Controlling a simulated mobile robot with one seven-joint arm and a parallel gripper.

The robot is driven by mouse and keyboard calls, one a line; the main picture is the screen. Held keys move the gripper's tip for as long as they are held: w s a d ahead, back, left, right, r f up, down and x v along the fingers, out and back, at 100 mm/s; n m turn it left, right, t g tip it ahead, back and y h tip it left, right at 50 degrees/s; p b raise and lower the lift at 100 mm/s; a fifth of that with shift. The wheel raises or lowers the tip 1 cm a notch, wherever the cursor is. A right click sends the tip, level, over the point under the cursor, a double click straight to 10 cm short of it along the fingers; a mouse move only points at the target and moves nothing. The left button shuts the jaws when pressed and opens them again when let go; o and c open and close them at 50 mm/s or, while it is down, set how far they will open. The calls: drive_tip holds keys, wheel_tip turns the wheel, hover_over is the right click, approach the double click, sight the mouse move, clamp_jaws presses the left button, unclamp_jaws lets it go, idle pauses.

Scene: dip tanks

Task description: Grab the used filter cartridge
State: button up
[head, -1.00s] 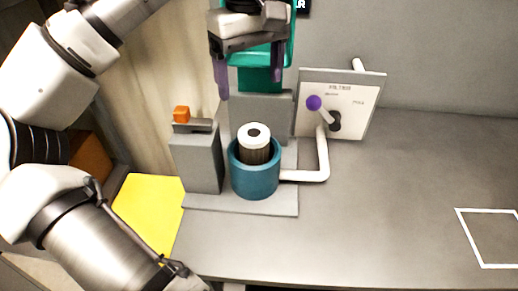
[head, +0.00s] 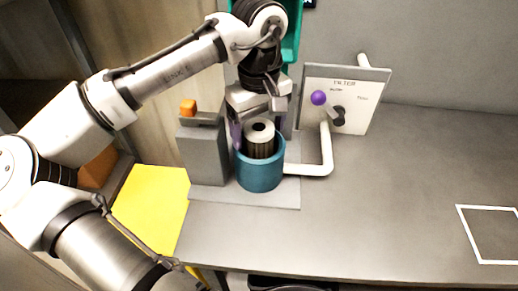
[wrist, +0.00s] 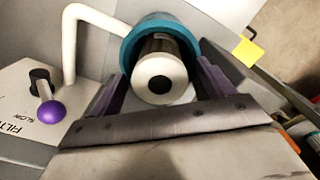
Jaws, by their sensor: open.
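The used filter cartridge (head: 261,133), with a white ring top, a dark centre hole and a dark ribbed body, stands in the open blue housing (head: 260,175). Its upper part sticks out above the rim. My gripper (head: 259,126) is open just above it, with purple fingers on either side of its top. In the wrist view the cartridge (wrist: 160,68) lies between the spread fingers, inside the blue housing (wrist: 131,47). I cannot tell whether either finger touches it.
A grey block (head: 204,155) with an orange piece (head: 188,107) stands close left of the housing. A white pipe (head: 326,150) and a filter panel (head: 355,88) with a purple-knobbed lever (head: 318,98) stand right. The worktop is clear towards a white outlined square (head: 490,234).

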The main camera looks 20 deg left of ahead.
drive_tip(key=c, duration=1.6)
